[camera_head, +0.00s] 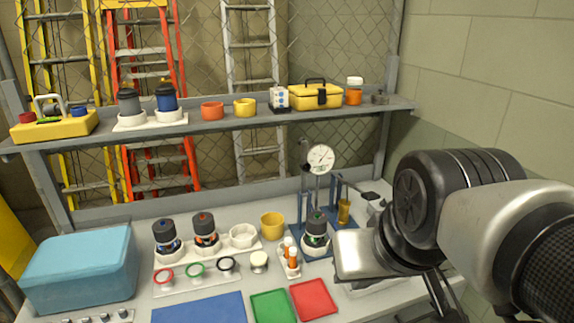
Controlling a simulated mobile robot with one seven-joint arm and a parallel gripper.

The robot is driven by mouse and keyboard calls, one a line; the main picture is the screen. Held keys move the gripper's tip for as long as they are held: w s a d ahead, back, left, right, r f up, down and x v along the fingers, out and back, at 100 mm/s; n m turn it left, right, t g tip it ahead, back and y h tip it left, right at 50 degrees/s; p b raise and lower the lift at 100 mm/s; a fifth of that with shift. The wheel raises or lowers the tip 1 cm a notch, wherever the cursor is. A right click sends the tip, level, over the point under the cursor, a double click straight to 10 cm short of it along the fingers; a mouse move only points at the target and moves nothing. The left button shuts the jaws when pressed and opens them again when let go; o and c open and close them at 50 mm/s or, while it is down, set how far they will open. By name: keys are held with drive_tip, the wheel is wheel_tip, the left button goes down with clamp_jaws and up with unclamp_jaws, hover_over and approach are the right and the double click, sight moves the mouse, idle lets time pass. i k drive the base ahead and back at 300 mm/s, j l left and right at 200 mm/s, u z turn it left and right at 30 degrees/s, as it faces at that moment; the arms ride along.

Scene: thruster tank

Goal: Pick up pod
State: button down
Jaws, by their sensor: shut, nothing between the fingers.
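Several pods with dark caps are in view. A blue-ringed pod (167,238) and an orange-ringed pod (206,232) stand upright in a white holder (190,255) on the bench, beside an empty ring seat (242,236). A green-ringed pod (316,232) stands in a white cup under the dial gauge. A grey pod (130,103) and a blue pod (166,98) stand in a white base on the shelf. My gripper (445,303) is shut and empty at the lower right, apart from every pod. My arm partly hides it.
A dial gauge stand (320,160) rises behind the green-ringed pod. A light-blue box (82,265) takes the bench's left end. Blue (200,309), green (273,307) and red (313,299) mats lie in front. A shelf (220,122) crosses above the bench.

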sight(315, 242)
drive_tip(key=u, duration=1.5)
drive_tip(key=z, duration=1.5)
drive_tip(key=i+l+u, duration=0.15)
drive_tip(key=l, duration=0.15)
drive_tip(key=i+l+u, duration=0.15)
drive_tip(key=l+u, duration=0.15)
drive_tip(key=l, duration=0.3)
drive_tip(key=i, duration=0.05)
